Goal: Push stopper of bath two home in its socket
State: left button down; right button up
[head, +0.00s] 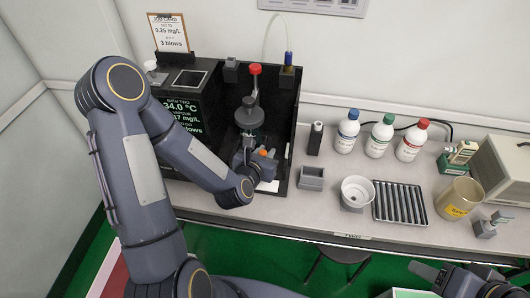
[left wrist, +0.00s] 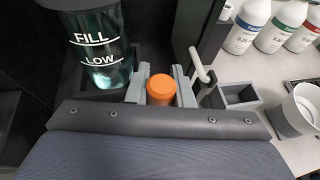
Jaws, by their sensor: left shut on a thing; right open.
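The black bath housing (head: 285,125) stands against the back wall, with a lit display (head: 178,108) on its left part that shows 34.0 °C. My left gripper (head: 262,158) is low inside the housing's open front. It is shut on an orange round-topped piece, which looks like the stopper (head: 268,153). In the left wrist view the orange stopper (left wrist: 160,88) sits upright between the two grey fingers (left wrist: 160,92). Its lower end and the socket are hidden. A clear vessel (left wrist: 100,45) marked FILL and LOW stands just left of it. My right gripper (head: 425,270) is open at the lower right, apart from everything.
A grey open box (head: 312,178), a white bowl (head: 357,191) and a ribbed tray (head: 399,203) stand right of the housing. Three capped bottles (head: 378,137) stand behind them. A red-topped valve (head: 255,70) is above the vessel. The bench front (head: 290,215) is clear.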

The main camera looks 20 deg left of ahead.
pick_arm(q)
jog(key=shift+w+a+r, duration=0.25)
jog(key=shift+w, duration=0.05)
jog(key=shift+w+r+p, duration=0.15)
jog(key=shift+r+p, duration=0.05)
jog(key=shift+p, duration=0.4)
jog(key=shift+s+d+r+p, duration=0.2)
jog(key=shift+r+p, duration=0.2)
jog(key=shift+p, duration=0.1)
jog(key=shift+s+d+r+p, duration=0.2)
jog(key=shift+r+p, duration=0.15)
jog(key=shift+p, duration=0.15)
pick_arm(e)
jog(key=shift+w+a+r, duration=0.1)
jog(key=shift+w+r, duration=0.05)
jog(key=shift+r, duration=0.65)
jog(key=shift+w+a+r, duration=0.1)
jog(key=shift+w+r, duration=0.05)
jog(key=shift+r, duration=0.6)
pick_arm(q)
jog(key=shift+w+a+r, duration=0.1)
jog(key=shift+r, duration=0.05)
